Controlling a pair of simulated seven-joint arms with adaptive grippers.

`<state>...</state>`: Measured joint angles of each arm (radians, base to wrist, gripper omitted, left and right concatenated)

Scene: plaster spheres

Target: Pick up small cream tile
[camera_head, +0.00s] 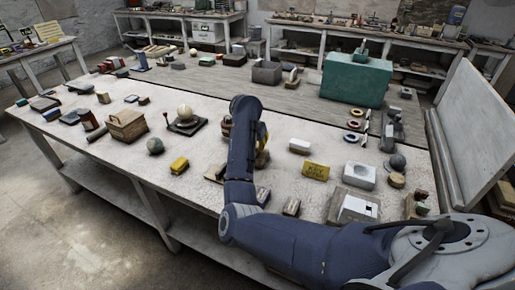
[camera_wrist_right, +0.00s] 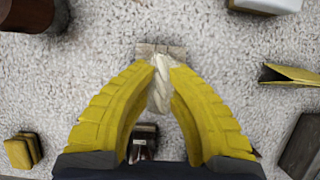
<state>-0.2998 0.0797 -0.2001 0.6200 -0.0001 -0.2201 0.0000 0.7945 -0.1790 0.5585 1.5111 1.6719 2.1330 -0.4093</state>
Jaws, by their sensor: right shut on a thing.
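My right gripper (camera_head: 262,157) reaches down to the table past the dark blue forearm in the head view, which hides most of it. In the right wrist view its yellow fingers (camera_wrist_right: 164,72) close on a small cream tile (camera_wrist_right: 160,92), a pale, narrow piece between the fingertips. Its far end meets a tan, flat patch just beyond the tips; I cannot tell whether that is part of it. I cannot tell whether it still touches the table. In the head view the tile is not made out. My left gripper is not in view.
The speckled table (camera_head: 215,170) holds many small items. A yellow block (camera_head: 179,165), a white block (camera_head: 300,146) and a yellow sign (camera_head: 316,171) stand near my right gripper. A large green box (camera_head: 356,82) stands farther back. A dark block (camera_wrist_right: 301,148) lies lower right in the wrist view.

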